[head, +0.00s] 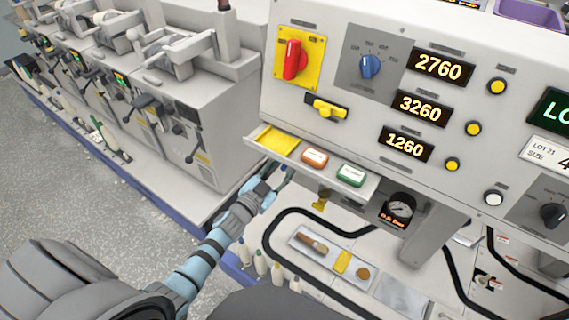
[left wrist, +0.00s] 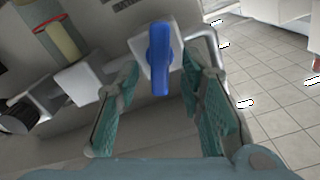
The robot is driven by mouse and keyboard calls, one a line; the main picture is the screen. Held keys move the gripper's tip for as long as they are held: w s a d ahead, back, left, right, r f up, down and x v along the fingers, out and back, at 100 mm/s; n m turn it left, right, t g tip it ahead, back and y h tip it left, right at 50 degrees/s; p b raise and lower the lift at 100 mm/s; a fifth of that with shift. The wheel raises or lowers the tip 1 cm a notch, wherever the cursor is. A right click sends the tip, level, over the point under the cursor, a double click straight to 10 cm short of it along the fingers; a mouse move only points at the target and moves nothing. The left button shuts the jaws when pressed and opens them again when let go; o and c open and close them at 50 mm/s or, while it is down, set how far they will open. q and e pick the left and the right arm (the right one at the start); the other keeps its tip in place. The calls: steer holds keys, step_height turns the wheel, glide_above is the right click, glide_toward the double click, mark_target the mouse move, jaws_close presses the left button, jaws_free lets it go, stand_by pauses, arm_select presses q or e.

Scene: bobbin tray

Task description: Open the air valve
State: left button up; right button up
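In the left wrist view a blue lever handle (left wrist: 159,58), apparently the air valve's, sits on a pale block on the machine's side. It lies between the two teal fingers of my left gripper (left wrist: 160,103), which is open with a gap on both sides of the lever. In the head view my left gripper (head: 266,188) is at the left end of the panel, just below the small shelf; I cannot make out the blue lever there. A round pressure gauge (head: 400,209) with an orange readout hangs under the panel. My right gripper is not in view.
The panel has a red switch (head: 291,60) and a blue knob (head: 370,67). A tray (head: 318,258) with tools lies below.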

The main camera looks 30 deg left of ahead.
arm_select(q)
steer(key=shift+w, duration=0.55)
steer(key=shift+c, duration=0.4)
jaws_close()
steer(key=shift+d+f+m, duration=0.1)
steer(key=shift+m, duration=0.2)
steer(key=m+b, duration=0.1)
steer(key=m, duration=0.5)
steer(key=shift+d+f+b, duration=0.1)
steer(key=shift+f+b, duration=0.05)
steer(key=shift+b, duration=0.2)
steer(key=m+b, duration=0.1)
steer(key=m, duration=0.5)
steer(key=shift+f+m+b, duration=0.15)
steer(key=shift+m+b, duration=0.15)
steer(key=shift+m, duration=0.1)
